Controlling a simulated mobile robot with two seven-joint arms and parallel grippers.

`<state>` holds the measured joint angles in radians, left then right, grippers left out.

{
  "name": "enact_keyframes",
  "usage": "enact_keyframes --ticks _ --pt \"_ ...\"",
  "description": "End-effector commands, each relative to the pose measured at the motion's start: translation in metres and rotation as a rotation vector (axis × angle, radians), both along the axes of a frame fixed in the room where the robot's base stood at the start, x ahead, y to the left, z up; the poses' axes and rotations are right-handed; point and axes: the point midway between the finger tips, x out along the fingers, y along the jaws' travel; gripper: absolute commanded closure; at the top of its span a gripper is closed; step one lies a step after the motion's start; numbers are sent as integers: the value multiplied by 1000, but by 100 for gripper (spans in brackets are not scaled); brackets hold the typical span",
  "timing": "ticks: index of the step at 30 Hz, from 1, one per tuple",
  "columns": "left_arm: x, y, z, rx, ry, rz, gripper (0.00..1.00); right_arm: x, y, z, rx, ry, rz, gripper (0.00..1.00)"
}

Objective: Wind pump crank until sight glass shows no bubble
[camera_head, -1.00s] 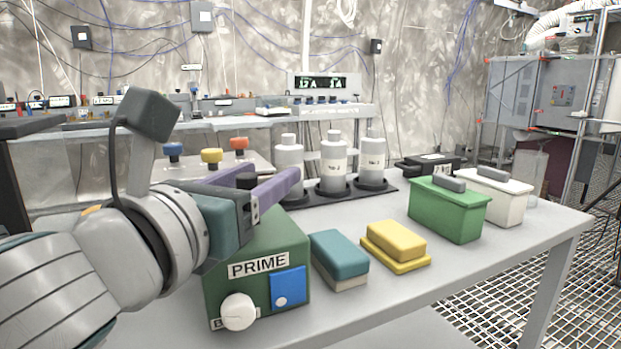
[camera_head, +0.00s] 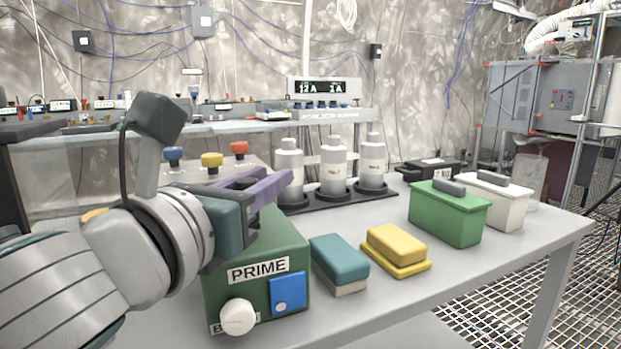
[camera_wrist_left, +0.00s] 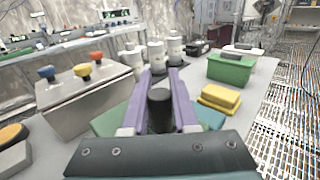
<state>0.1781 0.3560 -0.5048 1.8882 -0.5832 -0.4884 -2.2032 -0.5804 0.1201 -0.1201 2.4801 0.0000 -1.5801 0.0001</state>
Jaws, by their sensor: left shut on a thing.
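The green pump box (camera_head: 295,238) with a PRIME label stands on the table in the head view. Its front has a blue square panel (camera_head: 292,287) with a small white dot, perhaps the sight glass and a bubble, and a white round knob (camera_head: 238,316). My left gripper (camera_head: 283,179) is over the box top. In the left wrist view its purple fingers (camera_wrist_left: 162,75) are shut on a dark upright cylinder, the crank handle (camera_wrist_left: 160,106). The rest of the crank is hidden behind the gripper. My right gripper is not in view.
A teal block (camera_head: 338,259) and a yellow block (camera_head: 397,245) lie close right of the pump. Green (camera_head: 447,215) and white (camera_head: 505,204) lidded boxes stand further right. Several bottles (camera_head: 333,165) stand behind. The table front between blocks and right edge is clear.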

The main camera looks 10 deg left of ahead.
Motion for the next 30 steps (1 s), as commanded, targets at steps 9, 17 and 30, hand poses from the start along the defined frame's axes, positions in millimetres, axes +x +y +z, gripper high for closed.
enact_keyframes --ticks 9,17,30 --pt "-1 1 3 8 -3 -41 100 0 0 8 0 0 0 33" --pt "-7 5 1 10 -3 -282 100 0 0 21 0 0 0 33" --pt "-12 5 0 -1 0 -412 100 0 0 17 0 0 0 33"
